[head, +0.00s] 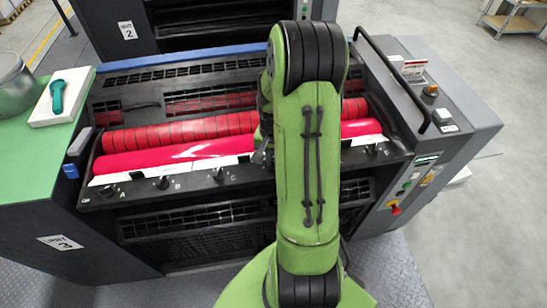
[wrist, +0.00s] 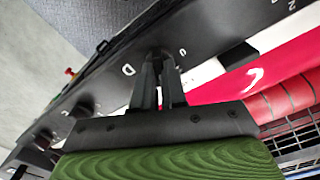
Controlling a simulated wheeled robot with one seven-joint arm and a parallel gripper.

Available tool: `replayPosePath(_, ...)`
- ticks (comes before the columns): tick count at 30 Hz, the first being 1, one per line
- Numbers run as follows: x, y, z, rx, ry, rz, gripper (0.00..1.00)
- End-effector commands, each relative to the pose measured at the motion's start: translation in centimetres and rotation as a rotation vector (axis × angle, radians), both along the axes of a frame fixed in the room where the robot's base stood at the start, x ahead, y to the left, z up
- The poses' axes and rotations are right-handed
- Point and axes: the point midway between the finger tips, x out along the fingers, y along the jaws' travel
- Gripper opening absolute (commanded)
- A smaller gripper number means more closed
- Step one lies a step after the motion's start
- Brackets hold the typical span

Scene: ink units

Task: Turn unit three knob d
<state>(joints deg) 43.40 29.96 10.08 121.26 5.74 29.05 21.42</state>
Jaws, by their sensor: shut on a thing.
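Unit three (head: 165,215) is the near dark press with a "UNIT 3" label on its front left. In the head view its rail carries black knobs A (head: 108,190), B (head: 162,183) and C (head: 218,174); knob d is hidden behind my green arm. In the wrist view the letter D is printed on the rail beside my gripper (wrist: 158,62). My gripper's two dark fingers are shut on knob d there, and they hide most of it. How far the knob is turned cannot be told.
More knobs (wrist: 85,108) stand along the rail in the wrist view. Red rollers (head: 180,130) lie just behind the rail. A button panel (head: 410,185) is at the right. A green side table (head: 35,135) holds a metal pot and a teal-handled tool.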

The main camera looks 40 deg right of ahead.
Motion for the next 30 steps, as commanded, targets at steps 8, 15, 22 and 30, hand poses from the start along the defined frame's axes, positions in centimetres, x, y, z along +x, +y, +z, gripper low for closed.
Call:
replayPosePath(8, 0.09, 0.01, -0.01, -0.002, -0.001, 0.108, 0.0)
replayPosePath(15, 0.17, 0.05, -0.05, -0.002, -0.002, 0.302, 0.0)
replayPosePath(22, 0.24, 0.14, -0.03, -0.003, -0.002, 0.511, 0.0)
replayPosePath(30, 0.25, 0.19, 0.0, -0.002, -0.002, 0.709, 0.0)
